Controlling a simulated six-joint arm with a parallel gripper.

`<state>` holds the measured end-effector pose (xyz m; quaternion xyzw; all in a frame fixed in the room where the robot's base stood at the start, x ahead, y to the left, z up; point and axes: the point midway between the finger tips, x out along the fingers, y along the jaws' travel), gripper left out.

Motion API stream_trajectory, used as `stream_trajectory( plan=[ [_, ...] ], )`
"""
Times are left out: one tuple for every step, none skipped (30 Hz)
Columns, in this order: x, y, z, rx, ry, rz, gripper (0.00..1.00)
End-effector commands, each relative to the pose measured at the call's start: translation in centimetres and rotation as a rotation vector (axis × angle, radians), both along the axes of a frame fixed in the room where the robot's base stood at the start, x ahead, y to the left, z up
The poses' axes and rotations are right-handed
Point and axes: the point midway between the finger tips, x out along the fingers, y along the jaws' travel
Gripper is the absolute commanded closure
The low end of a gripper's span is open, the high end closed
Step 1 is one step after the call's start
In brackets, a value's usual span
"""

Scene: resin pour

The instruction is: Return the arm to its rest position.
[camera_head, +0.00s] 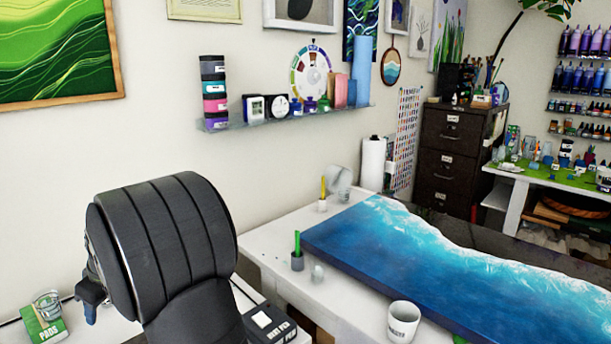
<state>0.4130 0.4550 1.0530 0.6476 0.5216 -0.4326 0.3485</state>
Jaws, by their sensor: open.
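My arm's thick black ribbed link fills the lower left of the view. Part of what looks like my gripper (90,298) shows at the link's left edge, with a dark bracket and a blue-grey finger. The rest of it is hidden behind the link. It is open, and nothing shows held in it. It hangs above the left table surface, just right of a green box marked PADS (44,320).
A white table (337,300) bears a blue-and-white resin panel (385,245), a white cup (403,321), and a green-handled tool in a grey holder (297,252). A wall shelf (300,117) with jars and clocks is behind. A dark box (270,325) stands right of my arm.

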Motion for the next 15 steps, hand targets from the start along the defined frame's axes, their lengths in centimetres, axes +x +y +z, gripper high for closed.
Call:
stream_trajectory(
  plan=[
    [-0.5,1.1,-0.2,0.000,0.000,0.016,0.48],
    [-0.8,1.6,-0.4,-0.001,0.001,0.021,0.48],
    [-1.1,2.1,-0.9,-0.003,0.002,0.020,0.48],
    [-1.3,2.6,-1.2,-0.003,0.002,0.021,0.48],
    [-1.5,3.0,-1.5,-0.002,0.001,0.021,0.48],
    [-1.8,3.6,-1.9,-0.002,0.001,0.020,0.48],
    [-2.1,4.0,-2.2,-0.003,0.001,0.021,0.48],
    [-2.3,4.4,-2.5,-0.003,0.001,0.021,0.48],
    [-2.5,4.9,-2.8,-0.002,0.001,0.019,0.48],
    [-2.7,5.3,-3.1,-0.002,0.001,0.019,0.48],
    [-2.9,5.6,-3.3,-0.001,0.001,0.019,0.48],
    [-3.1,6.0,-3.6,-0.001,0.001,0.019,0.48],
    [-3.2,6.3,-3.7,-0.001,0.001,0.018,0.48],
    [-3.3,6.5,-3.8,-0.001,0.001,0.017,0.48],
    [-3.4,6.7,-4.0,-0.001,0.001,0.017,0.48]
  ],
)
